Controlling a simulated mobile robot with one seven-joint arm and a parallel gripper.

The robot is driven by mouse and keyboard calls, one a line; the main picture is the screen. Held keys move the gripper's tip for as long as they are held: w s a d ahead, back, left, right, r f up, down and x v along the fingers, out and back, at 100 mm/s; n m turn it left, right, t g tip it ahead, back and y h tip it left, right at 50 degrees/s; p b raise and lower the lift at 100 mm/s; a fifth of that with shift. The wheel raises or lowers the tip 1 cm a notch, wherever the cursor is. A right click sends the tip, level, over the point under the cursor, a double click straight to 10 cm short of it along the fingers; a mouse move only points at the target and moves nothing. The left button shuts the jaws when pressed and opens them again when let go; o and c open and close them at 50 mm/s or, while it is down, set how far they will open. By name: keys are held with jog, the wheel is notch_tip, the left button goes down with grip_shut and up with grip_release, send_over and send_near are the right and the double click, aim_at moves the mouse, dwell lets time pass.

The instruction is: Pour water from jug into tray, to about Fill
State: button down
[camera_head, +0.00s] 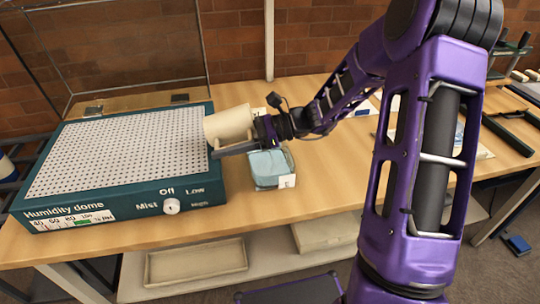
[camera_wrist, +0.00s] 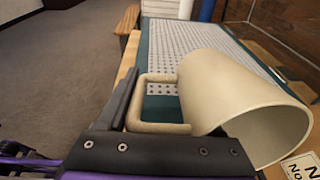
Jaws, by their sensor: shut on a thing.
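The cream jug (camera_head: 228,124) is held in the air, tipped well over onto its side, near the right edge of the humidity dome. In the wrist view the jug (camera_wrist: 215,80) shows its open mouth toward the lower right, and I see no water in the visible part. My gripper (camera_head: 252,138) is shut on the jug's handle (camera_wrist: 158,127). The tray (camera_head: 267,168) is a small clear-walled box with a pale blue inside, on the table just below and right of the jug. A white label (camera_head: 287,181) is on its front corner. Its level mark is too small to read.
The green humidity dome (camera_head: 120,205) with a perforated top and a knob (camera_head: 171,206) stands left of the tray. A clear lid rises behind it. Papers and dark tools lie at the right. The table's front is clear, and shallow boxes (camera_head: 195,262) sit on the shelf below.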

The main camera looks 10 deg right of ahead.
jog(key=shift+a+r+h, duration=0.15)
jog(key=shift+a+h, duration=0.1)
jog(key=shift+h, duration=0.05)
jog(key=shift+a+r+h+p, duration=0.5)
jog(key=shift+r+h+p, duration=0.15)
jog(key=shift+p, duration=0.55)
jog(key=shift+a+r+h+p, duration=0.15)
jog(key=shift+h+p, duration=0.4)
jog(key=shift+p, duration=0.65)
jog(key=shift+d+h+p, duration=0.2)
jog(key=shift+h+p, duration=0.2)
jog(key=shift+p, duration=0.15)
jog(key=shift+f+h, duration=0.3)
jog(key=shift+f, duration=0.3)
jog(key=shift+d+r+p, duration=0.1)
jog(key=shift+r+p, duration=0.05)
jog(key=shift+p, duration=0.15)
jog(key=shift+h+p, duration=0.4)
jog(key=shift+d+f+h+p, duration=0.2)
jog(key=shift+f+h+p, duration=0.3)
jog(key=shift+f, duration=0.45)
